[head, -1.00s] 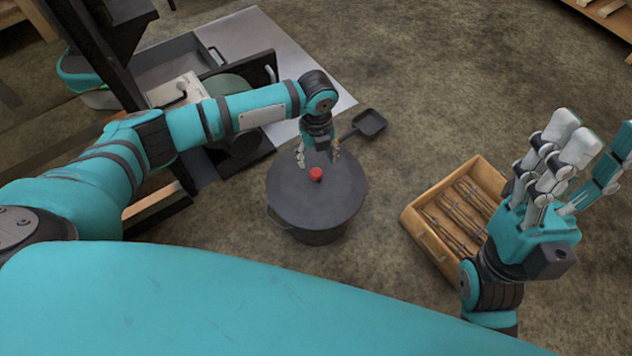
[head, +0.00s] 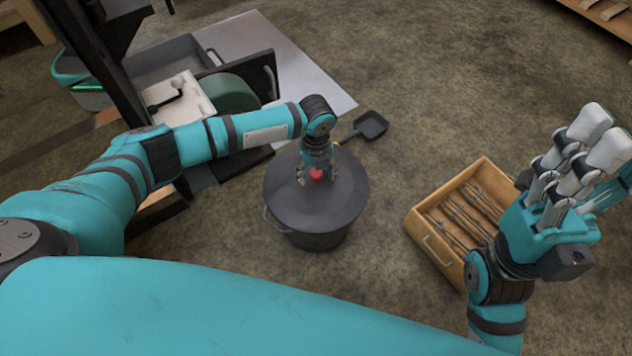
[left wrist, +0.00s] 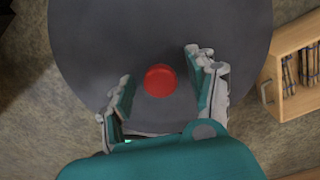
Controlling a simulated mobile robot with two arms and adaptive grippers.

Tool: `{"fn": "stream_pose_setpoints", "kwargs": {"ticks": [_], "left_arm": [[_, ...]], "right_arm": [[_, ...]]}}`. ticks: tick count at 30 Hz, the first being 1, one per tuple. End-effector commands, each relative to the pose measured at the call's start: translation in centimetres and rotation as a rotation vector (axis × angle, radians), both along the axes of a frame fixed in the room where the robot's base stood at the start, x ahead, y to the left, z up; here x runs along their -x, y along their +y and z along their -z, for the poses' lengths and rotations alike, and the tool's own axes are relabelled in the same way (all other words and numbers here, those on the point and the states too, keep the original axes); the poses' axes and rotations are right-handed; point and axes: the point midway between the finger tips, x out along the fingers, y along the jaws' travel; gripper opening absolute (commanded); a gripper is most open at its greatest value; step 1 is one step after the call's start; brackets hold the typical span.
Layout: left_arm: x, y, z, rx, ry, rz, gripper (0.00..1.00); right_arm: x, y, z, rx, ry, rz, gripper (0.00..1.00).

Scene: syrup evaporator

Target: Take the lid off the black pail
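The black pail (head: 312,240) stands on the floor in the middle of the head view. Its dark grey lid (head: 285,200) is on top, with a red knob (head: 316,174) at the centre. My left gripper (head: 317,180) is over the lid with its fingers spread on either side of the knob. In the left wrist view the red knob (left wrist: 160,80) sits between the open fingers, with clear gaps on both sides. My right gripper (head: 585,165) is raised at the right, open and empty, with its fingers extended.
A wooden crate (head: 437,247) with several thin sticks stands right of the pail. A metal sheet (head: 300,62) and dark stove-like equipment (head: 258,75) are at the back left. Open floor lies beyond.

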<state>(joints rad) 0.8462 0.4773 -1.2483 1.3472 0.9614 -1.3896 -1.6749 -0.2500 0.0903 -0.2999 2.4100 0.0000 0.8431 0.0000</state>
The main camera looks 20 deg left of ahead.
Motion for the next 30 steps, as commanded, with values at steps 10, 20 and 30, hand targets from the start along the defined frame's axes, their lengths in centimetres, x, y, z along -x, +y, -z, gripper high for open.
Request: {"fn": "stream_pose_setpoints", "kwargs": {"ticks": [10,20,30], "left_arm": [[0.0,0.0,0.0,0.000,0.000,0.000,0.12],[-0.1,0.0,-0.1,0.001,-0.001,0.000,0.00],[-0.1,0.0,-1.4,0.001,-0.002,-0.001,0.00]], "right_arm": [[0.0,0.0,0.0,0.000,0.001,0.000,0.40],[0.0,0.0,0.0,0.000,0.001,-0.001,0.40],[0.3,-0.1,-0.6,-0.004,0.001,-0.001,0.40]]}}
